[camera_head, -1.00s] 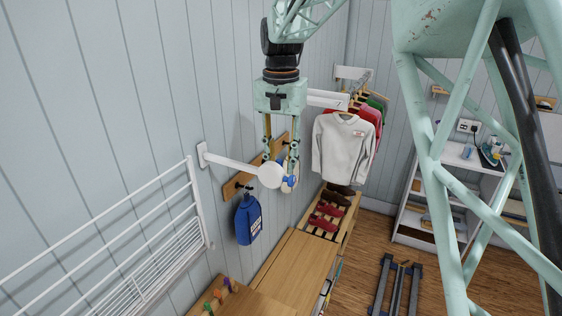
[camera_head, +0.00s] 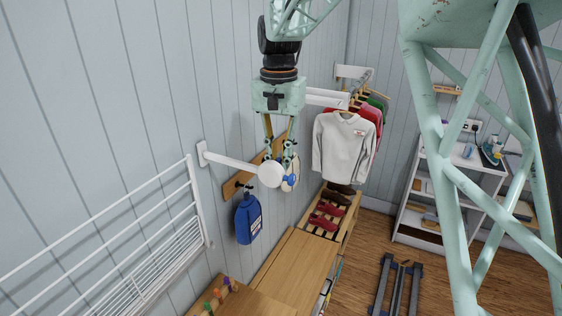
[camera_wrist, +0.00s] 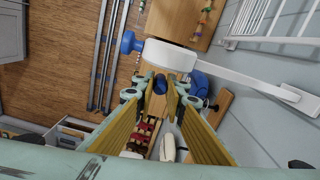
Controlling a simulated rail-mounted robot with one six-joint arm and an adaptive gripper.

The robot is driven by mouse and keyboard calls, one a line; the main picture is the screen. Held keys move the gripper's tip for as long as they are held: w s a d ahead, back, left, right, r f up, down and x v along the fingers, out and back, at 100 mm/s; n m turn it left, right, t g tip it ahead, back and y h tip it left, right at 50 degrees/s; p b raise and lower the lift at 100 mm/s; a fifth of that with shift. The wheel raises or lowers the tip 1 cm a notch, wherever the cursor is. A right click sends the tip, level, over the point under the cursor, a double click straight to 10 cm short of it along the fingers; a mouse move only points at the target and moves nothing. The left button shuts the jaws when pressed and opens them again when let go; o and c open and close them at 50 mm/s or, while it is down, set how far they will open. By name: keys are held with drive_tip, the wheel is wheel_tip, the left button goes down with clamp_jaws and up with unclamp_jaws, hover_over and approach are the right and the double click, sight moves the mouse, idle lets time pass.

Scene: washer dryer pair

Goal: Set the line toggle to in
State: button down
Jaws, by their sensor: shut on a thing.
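A white wall-mounted arm with a rounded head (camera_head: 271,174) sticks out from the left wall. A blue knob (camera_head: 289,180) is at its end, and this knob also shows in the wrist view (camera_wrist: 128,42). A second, small blue piece, seemingly the line toggle (camera_wrist: 160,84), is on the white head's near side in the wrist view. My gripper (camera_head: 279,158) points down at the head, its fingers shut on this blue piece; the wrist view shows it between the fingertips (camera_wrist: 160,92). The fingers hide part of it, and its exact setting cannot be told.
A white drying rack (camera_head: 150,240) is on the wall at left. A blue bag (camera_head: 248,219) hangs from a wooden peg board just below the white arm. Hanging shirts (camera_head: 343,145) and a shoe rack (camera_head: 335,222) are beyond. A wooden top (camera_head: 300,265) lies below.

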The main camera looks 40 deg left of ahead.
sight(279, 159)
drive_tip(key=c, duration=2.6)
unclamp_jaws()
drive_tip(key=shift+s, duration=0.45)
drive_tip(key=shift+c, duration=0.2)
drive_tip(key=shift+w, duration=0.1)
drive_tip(key=shift+r, duration=0.15)
drive_tip(key=shift+w+r, duration=0.1)
drive_tip(key=shift+r, duration=0.25)
wheel_tip(279, 159, up, 11)
drive_tip(key=shift+d, duration=0.1)
